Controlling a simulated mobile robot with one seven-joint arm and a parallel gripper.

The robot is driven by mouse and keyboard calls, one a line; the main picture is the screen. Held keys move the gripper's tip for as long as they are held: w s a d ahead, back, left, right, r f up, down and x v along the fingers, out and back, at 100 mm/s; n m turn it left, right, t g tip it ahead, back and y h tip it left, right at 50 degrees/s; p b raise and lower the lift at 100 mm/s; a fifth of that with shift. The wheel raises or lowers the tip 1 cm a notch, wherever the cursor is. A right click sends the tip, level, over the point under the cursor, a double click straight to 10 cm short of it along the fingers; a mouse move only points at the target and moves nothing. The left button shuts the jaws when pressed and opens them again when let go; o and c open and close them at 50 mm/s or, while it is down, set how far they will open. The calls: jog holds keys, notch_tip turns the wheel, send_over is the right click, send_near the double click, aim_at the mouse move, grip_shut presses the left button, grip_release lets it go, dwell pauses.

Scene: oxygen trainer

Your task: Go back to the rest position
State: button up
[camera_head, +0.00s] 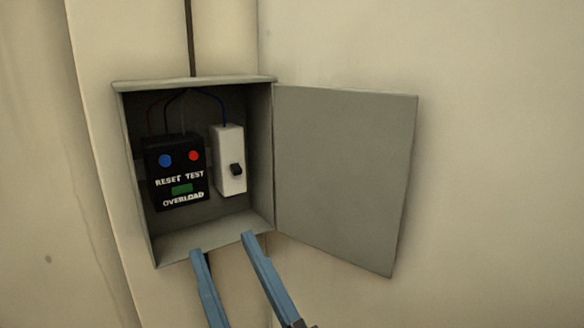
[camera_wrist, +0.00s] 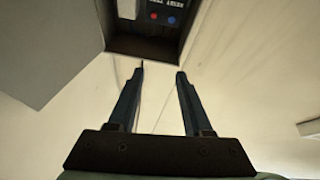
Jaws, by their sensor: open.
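My gripper (camera_head: 223,244) is open, with its two blue fingers apart and nothing between them. In the head view the fingertips overlap the lower edge of a grey wall box (camera_head: 196,236). In the wrist view my gripper (camera_wrist: 160,70) points toward the box's opening (camera_wrist: 145,47), and the fingertips appear outside it. I cannot tell whether a fingertip touches the box.
The box door (camera_head: 345,180) stands open to the right. Inside are a black overload relay (camera_head: 178,184) with blue and red buttons, and a white breaker (camera_head: 229,160) with a black switch. Bare wall (camera_head: 490,150) lies to the right.

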jog(key=s+d+r+m+t+h+p, duration=0.1)
jog(key=r+h+p, duration=0.3)
jog(key=r+p, duration=1.2)
jog(key=s+d+r+m+t+h+p, duration=0.1)
jog(key=d+r+m+t+h+p, duration=0.1)
jog(key=r+p, duration=1.5)
jog(key=s+d+r+m+t+h+p, duration=0.1)
jog(key=r+m+t+h+p, duration=0.3)
jog(key=r+p, duration=1.2)
notch_tip(320, 180, up, 22)
jog(key=shift+s+d+r+t+h+p, duration=0.25)
jog(key=shift+d+t+h+p, duration=0.15)
jog(key=shift+d+h, duration=0.55)
jog(key=shift+a+f, duration=0.1)
jog(key=shift+a, duration=0.1)
